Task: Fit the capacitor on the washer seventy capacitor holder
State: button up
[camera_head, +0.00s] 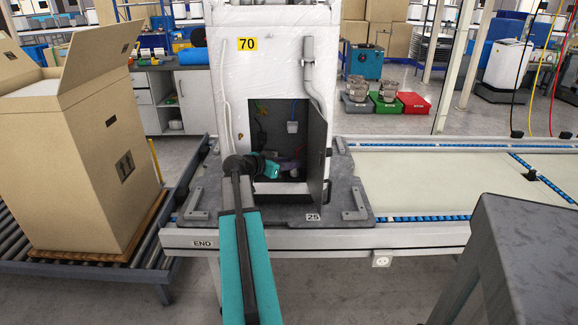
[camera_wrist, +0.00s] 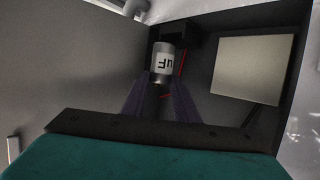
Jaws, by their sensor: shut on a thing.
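The washer marked 70 (camera_head: 228,75) stands on a grey carrier plate with its lower front compartment open. My gripper (camera_head: 291,166) reaches into this opening. In the wrist view, my gripper's purple fingers (camera_wrist: 160,98) are shut on the capacitor (camera_wrist: 163,63), a pale grey cylinder marked "uF". The capacitor points away from the gripper, inside the dark compartment. A dark block (camera_wrist: 186,43) sits just behind and right of it; I cannot tell if this is the capacitor holder or if they touch. The capacitor cannot be made out in the head view.
An open door panel (camera_head: 317,155) stands at the opening's right edge. A square pale panel (camera_wrist: 251,68) and thin red wires are inside the compartment. A large open cardboard box (camera_head: 85,165) stands left. The conveyor surface (camera_head: 430,180) to the right is mostly clear.

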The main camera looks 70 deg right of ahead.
jog(key=shift+w+d+f+b, duration=0.3)
jog(key=shift+d+f+b, duration=0.1)
jog(key=shift+d+f, duration=0.3)
jog(key=shift+w+d+f+b, duration=0.25)
jog(key=shift+d+f+b, duration=0.1)
jog(key=shift+d+f, duration=0.3)
jog(key=shift+d+r, duration=0.1)
jog(key=shift+w+b, duration=0.1)
jog(key=shift+b, duration=0.45)
dwell(0.9)
jog(key=shift+f+b, duration=0.3)
jog(key=shift+b, duration=0.35)
dwell(0.7)
dwell(0.3)
jog(key=o, duration=1.1)
jog(key=shift+o, duration=0.2)
